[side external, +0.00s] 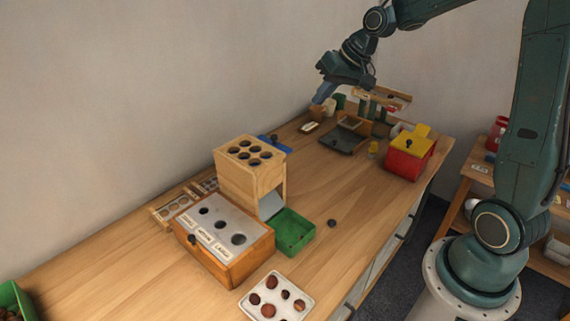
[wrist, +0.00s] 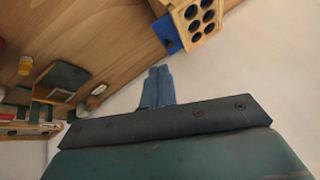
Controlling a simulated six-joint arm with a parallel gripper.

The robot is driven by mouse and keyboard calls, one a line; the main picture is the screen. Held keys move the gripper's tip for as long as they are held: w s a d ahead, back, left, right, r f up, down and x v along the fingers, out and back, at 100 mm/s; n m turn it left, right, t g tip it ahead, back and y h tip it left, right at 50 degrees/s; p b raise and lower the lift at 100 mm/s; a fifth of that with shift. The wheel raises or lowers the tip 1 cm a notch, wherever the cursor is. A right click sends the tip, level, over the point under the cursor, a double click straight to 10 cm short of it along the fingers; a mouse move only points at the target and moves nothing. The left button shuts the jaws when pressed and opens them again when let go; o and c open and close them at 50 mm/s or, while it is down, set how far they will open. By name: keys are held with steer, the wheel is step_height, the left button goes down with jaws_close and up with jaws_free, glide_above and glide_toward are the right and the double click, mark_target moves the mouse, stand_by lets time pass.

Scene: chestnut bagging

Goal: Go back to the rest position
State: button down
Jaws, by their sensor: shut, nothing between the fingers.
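My gripper (side external: 323,93) hangs high over the far part of the table, close to the back wall, in the side view. In the wrist view its blue fingers (wrist: 157,88) are together with nothing between them. The fingers touch nothing that I can see. The wooden table (side external: 345,205) lies below. A wooden block with round holes (side external: 235,180) stands in the middle of the table, and its holed top also shows at the upper right of the wrist view (wrist: 203,18).
A sorting box (side external: 222,262) and an open green tray (side external: 296,232) stand near the block. A white tray of chestnuts (side external: 255,299) lies at the front. A red box with yellow lid (side external: 405,158) and a dark flat tray (side external: 342,139) are farther back. The table's right middle is mostly clear.

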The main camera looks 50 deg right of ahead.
steer(key=s+a+r+n+h, duration=0.1)
steer(key=s+a+r, duration=0.25)
steer(key=s, duration=0.25)
steer(key=s+a+r+n, duration=0.1)
steer(key=s+a+r, duration=0.1)
steer(key=s+a, duration=0.3)
steer(key=s+a+n+h, duration=0.1)
steer(key=s, duration=1.3)
steer(key=shift+s+a+f+n, duration=0.2)
steer(key=shift+a+f+n, duration=0.1)
steer(key=shift+f, duration=0.15)
